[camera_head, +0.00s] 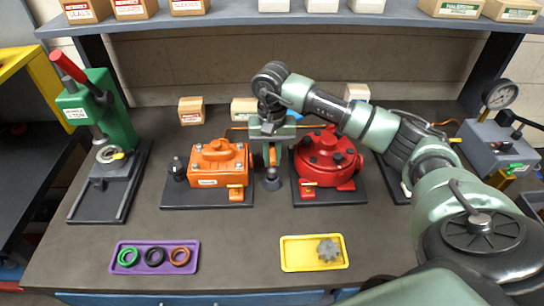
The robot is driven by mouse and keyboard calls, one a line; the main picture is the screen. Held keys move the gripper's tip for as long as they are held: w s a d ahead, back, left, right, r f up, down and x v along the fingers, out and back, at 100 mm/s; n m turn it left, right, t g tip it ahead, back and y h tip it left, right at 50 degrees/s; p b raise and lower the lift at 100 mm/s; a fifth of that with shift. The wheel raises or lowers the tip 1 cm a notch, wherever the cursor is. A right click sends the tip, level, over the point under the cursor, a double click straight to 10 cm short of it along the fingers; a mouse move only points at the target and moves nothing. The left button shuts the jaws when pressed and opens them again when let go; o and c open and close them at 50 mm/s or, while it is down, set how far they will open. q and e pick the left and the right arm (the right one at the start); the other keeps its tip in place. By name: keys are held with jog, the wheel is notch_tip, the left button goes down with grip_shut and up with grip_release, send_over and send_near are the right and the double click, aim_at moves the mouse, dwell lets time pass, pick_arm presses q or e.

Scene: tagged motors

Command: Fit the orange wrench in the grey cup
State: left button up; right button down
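My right gripper (271,148) points down in the middle of the table, between the orange motor and the red motor. The small grey cup (272,184) is on the table directly below. The wrench's lower end is at or just above the cup's mouth; I cannot tell whether it is inside. The gripper hides the upper part of the wrench. My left gripper is not in view.
The orange motor (217,163) stands close left, the red motor (327,158) close right. A green press (103,115) is far left, a gauge unit (495,140) far right. A purple tray (155,245) with rings and a yellow tray (298,262) with a gear lie in front.

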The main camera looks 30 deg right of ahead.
aim_at(272, 168)
jog(key=shift+f+b, duration=1.75)
jog(key=shift+f, duration=0.1)
jog(key=c, duration=1.3)
grip_release()
jog(key=shift+r+p, duration=1.7)
jog(key=shift+r, duration=1.35)
